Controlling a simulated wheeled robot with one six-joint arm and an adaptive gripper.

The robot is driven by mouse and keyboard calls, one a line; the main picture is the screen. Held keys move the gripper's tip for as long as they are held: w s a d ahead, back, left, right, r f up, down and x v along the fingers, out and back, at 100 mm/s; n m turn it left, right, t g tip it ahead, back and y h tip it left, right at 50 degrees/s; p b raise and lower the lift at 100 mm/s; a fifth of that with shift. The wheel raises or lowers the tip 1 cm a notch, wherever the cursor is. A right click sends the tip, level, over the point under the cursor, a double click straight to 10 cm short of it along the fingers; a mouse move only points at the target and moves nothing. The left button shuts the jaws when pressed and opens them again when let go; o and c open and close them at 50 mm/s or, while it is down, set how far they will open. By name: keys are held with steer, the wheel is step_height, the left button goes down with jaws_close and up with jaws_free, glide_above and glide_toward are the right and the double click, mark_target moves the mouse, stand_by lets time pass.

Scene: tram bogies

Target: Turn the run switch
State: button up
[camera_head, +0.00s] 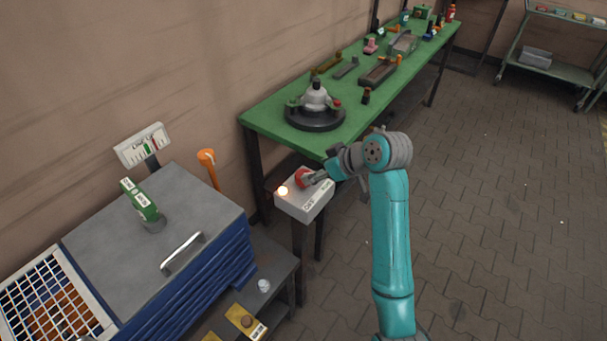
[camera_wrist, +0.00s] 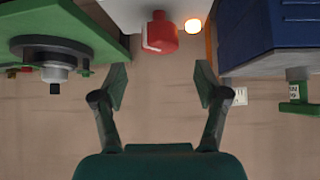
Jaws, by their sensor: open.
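The run switch is a red knob (camera_head: 303,178) on a pale grey control box (camera_head: 300,205) that stands on a post. A lit orange-white lamp (camera_head: 282,191) sits beside the knob. In the wrist view the red knob (camera_wrist: 160,32) shows at the top, with the lamp (camera_wrist: 193,26) to its right. My gripper (camera_wrist: 160,78) is open and empty, with the knob beyond its fingertips and roughly centred between them. In the head view my wrist partly hides the gripper near the knob, and I cannot tell whether it touches.
A green workbench (camera_head: 262,116) with a round dark fixture (camera_head: 315,112) stands behind the box. A blue cabinet (camera_head: 185,300) with a grey top is at the left. An orange-handled tool (camera_head: 208,160) rises behind it. Paved floor (camera_head: 480,200) at the right is clear.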

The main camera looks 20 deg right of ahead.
mark_target(303, 174)
steer(key=x, duration=0.7)
steer(key=c, duration=1.2)
